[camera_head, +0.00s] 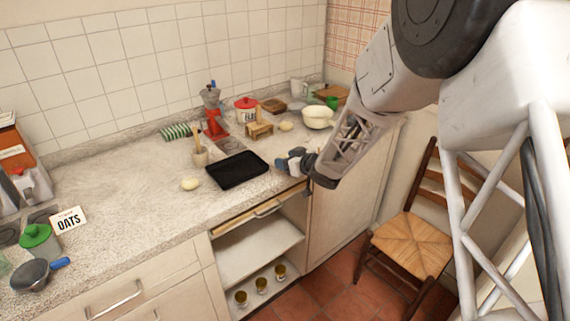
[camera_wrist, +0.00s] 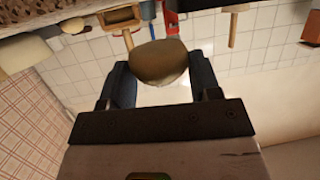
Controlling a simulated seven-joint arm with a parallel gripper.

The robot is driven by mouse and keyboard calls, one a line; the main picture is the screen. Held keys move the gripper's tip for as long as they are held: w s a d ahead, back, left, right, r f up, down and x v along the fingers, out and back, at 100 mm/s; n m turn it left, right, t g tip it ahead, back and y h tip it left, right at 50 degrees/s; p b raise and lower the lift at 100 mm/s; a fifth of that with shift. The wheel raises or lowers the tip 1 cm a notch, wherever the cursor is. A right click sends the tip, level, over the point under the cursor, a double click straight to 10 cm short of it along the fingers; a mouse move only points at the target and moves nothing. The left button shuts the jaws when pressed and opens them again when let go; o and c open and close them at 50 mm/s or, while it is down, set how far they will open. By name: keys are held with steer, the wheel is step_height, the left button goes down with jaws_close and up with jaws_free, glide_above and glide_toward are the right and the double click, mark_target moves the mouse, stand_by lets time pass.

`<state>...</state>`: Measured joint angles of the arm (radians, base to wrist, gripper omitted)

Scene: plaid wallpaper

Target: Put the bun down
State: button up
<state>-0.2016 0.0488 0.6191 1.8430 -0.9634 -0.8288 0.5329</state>
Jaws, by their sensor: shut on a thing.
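My gripper (camera_wrist: 161,72) is shut on a tan, rounded bun (camera_wrist: 160,60), with one dark finger on each side of it. In the head view my gripper (camera_head: 290,161) is just right of the black tray (camera_head: 238,170), over or near the counter's front edge; the height is hard to judge. The held bun cannot be made out there. Another pale bun (camera_head: 190,184) lies on the counter left of the tray. A further pale bun-like piece (camera_head: 286,126) lies near the white bowl.
The counter (camera_head: 130,195) has clear room left of the tray. A chair (camera_head: 408,240) is at the right, and an open shelf (camera_head: 255,245) is below the counter.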

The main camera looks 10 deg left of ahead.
mark_target(285, 155)
steer(key=shift+w+a+f, duration=0.1)
steer(key=shift+w+a, duration=0.15)
steer(key=shift+w, duration=0.55)
steer(key=shift+w+a+f, duration=0.1)
steer(key=shift+w+a, duration=0.15)
steer(key=shift+w, duration=0.55)
steer(key=shift+f, duration=1.7)
steer(key=shift+f, duration=0.15)
steer(key=o, duration=0.9)
steer(key=shift+v, duration=0.9)
steer(key=v, duration=1)
steer(key=shift+s+r, duration=0.1)
steer(key=shift+r, duration=0.15)
